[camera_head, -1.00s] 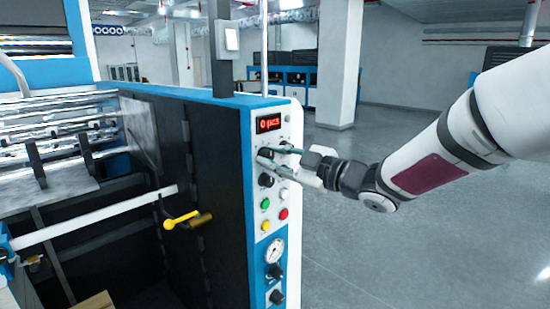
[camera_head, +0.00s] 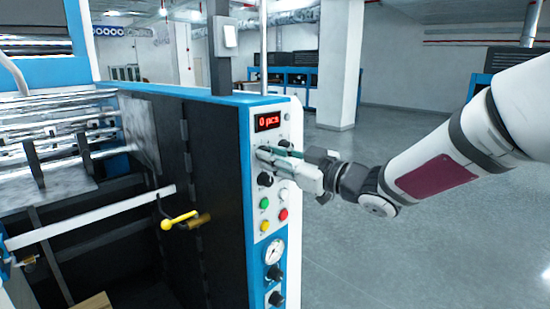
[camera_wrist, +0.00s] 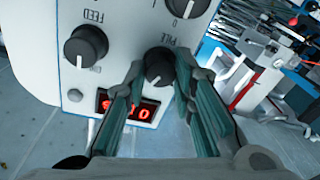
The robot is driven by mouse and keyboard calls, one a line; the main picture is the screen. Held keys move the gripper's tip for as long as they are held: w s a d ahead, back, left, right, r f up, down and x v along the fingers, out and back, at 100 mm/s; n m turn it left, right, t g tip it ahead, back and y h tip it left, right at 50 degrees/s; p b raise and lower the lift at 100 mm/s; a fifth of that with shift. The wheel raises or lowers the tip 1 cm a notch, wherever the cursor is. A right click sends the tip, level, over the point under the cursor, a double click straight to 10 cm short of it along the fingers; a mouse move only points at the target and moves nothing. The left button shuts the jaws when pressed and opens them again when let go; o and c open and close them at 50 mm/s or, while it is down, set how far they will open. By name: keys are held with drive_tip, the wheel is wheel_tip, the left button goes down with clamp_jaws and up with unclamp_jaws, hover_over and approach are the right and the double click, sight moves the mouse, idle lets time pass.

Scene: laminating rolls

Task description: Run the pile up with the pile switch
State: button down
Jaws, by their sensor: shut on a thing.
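The pile switch is a black rotary knob (camera_wrist: 158,66) under the label PILE on the white control panel (camera_wrist: 122,62). In the wrist view my gripper (camera_wrist: 157,72) has its two green-lined fingers on either side of this knob, shut on it. In the head view my gripper (camera_head: 264,151) reaches the panel from the right, just below the red display, and its fingers hide the knob.
A FEED knob (camera_wrist: 86,45) sits beside the pile knob, with another black knob (camera_wrist: 188,5) beyond. Green, yellow and red buttons (camera_head: 283,214) and a gauge (camera_head: 274,251) are lower on the panel. A yellow-handled lever (camera_head: 178,220) is left. Open floor lies right.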

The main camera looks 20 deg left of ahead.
drive_tip(key=shift+m, duration=2)
drive_tip(key=c, duration=1.3)
unclamp_jaws()
drive_tip(key=shift+c, duration=0.2)
drive_tip(key=v, duration=1.2)
drive_tip(key=shift+s+f, duration=0.15)
drive_tip(key=shift+f, duration=0.1)
drive_tip(key=shift+t, duration=0.4)
